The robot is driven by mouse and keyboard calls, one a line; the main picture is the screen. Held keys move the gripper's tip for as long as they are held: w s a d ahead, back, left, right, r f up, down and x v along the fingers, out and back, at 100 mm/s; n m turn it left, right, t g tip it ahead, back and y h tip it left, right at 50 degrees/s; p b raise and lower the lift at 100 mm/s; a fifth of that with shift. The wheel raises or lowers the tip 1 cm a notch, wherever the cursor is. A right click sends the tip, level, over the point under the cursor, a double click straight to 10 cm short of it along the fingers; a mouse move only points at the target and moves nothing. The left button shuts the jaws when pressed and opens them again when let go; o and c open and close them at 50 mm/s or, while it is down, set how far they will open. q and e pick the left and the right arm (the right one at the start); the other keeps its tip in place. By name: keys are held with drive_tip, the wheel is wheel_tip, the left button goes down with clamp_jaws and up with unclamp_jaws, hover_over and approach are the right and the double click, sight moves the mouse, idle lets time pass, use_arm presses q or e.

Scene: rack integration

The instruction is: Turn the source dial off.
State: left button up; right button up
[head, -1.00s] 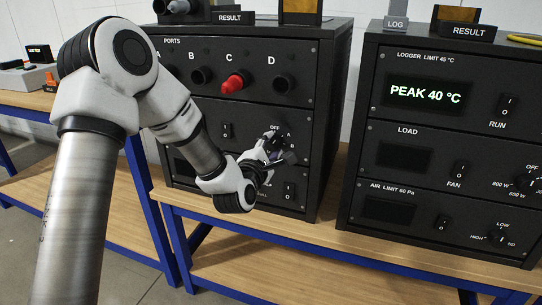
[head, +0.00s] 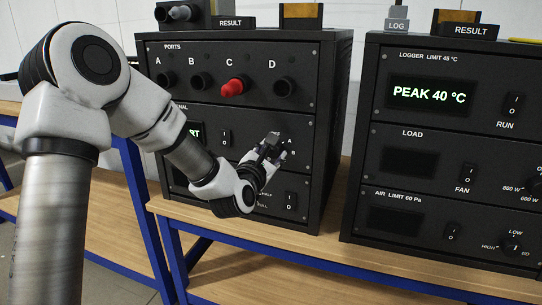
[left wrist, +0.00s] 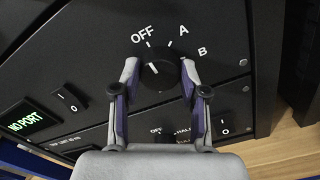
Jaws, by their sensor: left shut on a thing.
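The black source dial (left wrist: 160,75) sits on the left cabinet's middle panel, with OFF, A and B marked around it. My left gripper (left wrist: 158,84) has its fingers on both sides of the dial, shut on it. In the wrist view a light mark on the dial seems to lie toward OFF, but I cannot be sure. My right gripper is not in view.
A power switch (left wrist: 68,100) lies left of the dial, and another switch (head: 290,202) is below it. Ports A to D are above, with a red plug (head: 233,86) in C. The logger cabinet (head: 441,140) stands to the right, across a gap.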

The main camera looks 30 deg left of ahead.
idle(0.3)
use_arm(q)
drive_tip(key=o, duration=1.1)
drive_tip(key=shift+o, duration=0.2)
drive_tip(key=v, duration=0.7)
drive_tip(key=shift+s, duration=0.25)
drive_tip(key=shift+f, duration=0.1)
